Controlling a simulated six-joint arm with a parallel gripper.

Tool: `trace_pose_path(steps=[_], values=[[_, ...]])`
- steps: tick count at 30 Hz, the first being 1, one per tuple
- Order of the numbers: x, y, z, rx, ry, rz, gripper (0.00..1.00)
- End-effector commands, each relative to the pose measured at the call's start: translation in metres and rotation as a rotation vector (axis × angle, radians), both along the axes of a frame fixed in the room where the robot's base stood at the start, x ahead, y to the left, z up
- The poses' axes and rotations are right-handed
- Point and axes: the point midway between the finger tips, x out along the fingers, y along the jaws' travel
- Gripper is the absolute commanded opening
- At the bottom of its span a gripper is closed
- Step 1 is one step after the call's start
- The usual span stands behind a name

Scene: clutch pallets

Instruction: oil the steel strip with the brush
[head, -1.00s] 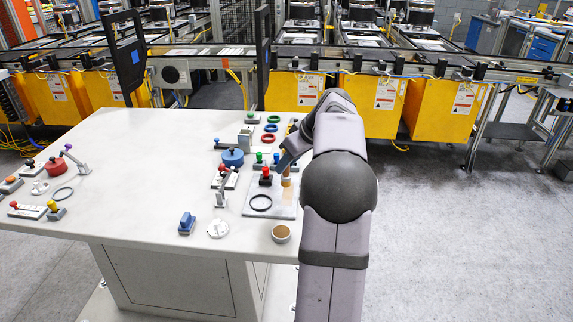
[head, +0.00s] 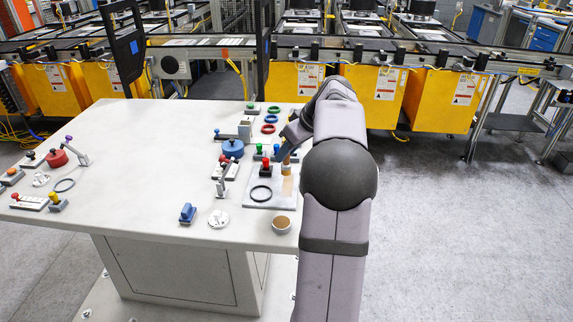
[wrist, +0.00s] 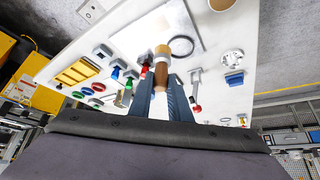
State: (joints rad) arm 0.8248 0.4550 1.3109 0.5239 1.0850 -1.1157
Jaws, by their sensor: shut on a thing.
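My gripper (wrist: 167,98) is shut on a brush (wrist: 161,72) with a brown handle and a pale tan head. In the wrist view the brush points away from my fingers over a pale grey plate (wrist: 125,40). In the head view the brush (head: 287,171) is over the right part of this plate (head: 252,203), partly hidden by my gripper. I cannot tell whether its tip touches the surface. I cannot clearly pick out the steel strip from the plate. A small round bowl with brown content (head: 282,225) stands in front of the plate; its edge shows in the wrist view (wrist: 222,4).
A black ring (head: 261,194) lies on the plate. A red-knobbed piece (head: 265,171), a blue puck (head: 232,149), a lever (head: 223,185) and coloured rings (head: 270,118) stand nearby. A blue block (head: 187,213) and white disc (head: 218,219) are to the left. The table's middle is clear.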

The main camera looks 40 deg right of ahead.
Motion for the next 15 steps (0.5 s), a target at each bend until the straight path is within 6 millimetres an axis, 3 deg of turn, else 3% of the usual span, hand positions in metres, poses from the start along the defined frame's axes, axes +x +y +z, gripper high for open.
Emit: trace_pose_path(steps=[15], values=[[0.000, 0.000, -0.034, 0.000, 0.000, 0.000, 0.00]])
